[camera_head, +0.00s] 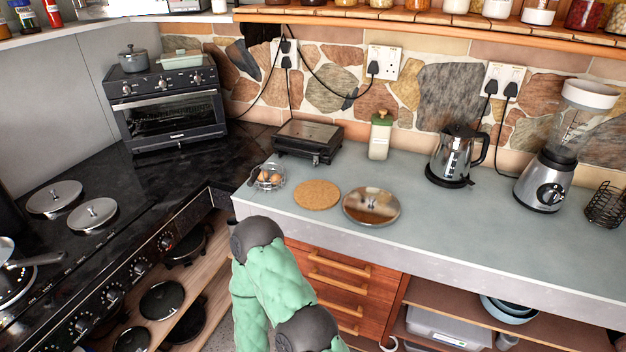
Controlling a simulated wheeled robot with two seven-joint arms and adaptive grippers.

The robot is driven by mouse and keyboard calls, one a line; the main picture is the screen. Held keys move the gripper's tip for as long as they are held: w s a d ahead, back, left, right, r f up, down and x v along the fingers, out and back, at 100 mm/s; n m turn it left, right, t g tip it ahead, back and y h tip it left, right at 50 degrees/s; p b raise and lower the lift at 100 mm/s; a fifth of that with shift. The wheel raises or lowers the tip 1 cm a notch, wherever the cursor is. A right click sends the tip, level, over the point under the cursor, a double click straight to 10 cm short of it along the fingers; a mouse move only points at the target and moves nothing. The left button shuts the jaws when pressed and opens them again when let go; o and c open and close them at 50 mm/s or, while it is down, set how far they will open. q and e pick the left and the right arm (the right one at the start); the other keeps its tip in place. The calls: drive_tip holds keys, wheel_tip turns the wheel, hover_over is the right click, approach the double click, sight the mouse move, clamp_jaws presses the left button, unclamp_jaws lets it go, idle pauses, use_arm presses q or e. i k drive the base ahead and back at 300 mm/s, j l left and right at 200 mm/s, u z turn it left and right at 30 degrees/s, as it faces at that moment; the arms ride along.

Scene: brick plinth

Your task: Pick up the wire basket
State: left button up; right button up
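A small wire basket (268,178) with brown eggs in it stands on the left end of the grey-green counter (450,210), near the counter's left edge. A second, darker wire holder (605,204) stands at the far right of the counter, cut by the picture edge; I cannot tell which of the two the task means. One of my green arms, with dark joints, rises in the lower middle, in front of the counter and below the egg basket. Neither gripper shows, so nothing is seen held.
Behind are a dark grill press (308,141) and a green-lidded jar (380,136). A kettle (455,156) and a blender (560,150) stand right. The front middle-right counter is clear.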

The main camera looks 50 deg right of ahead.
sight(253, 177)
drive_tip(key=z, duration=1.45)
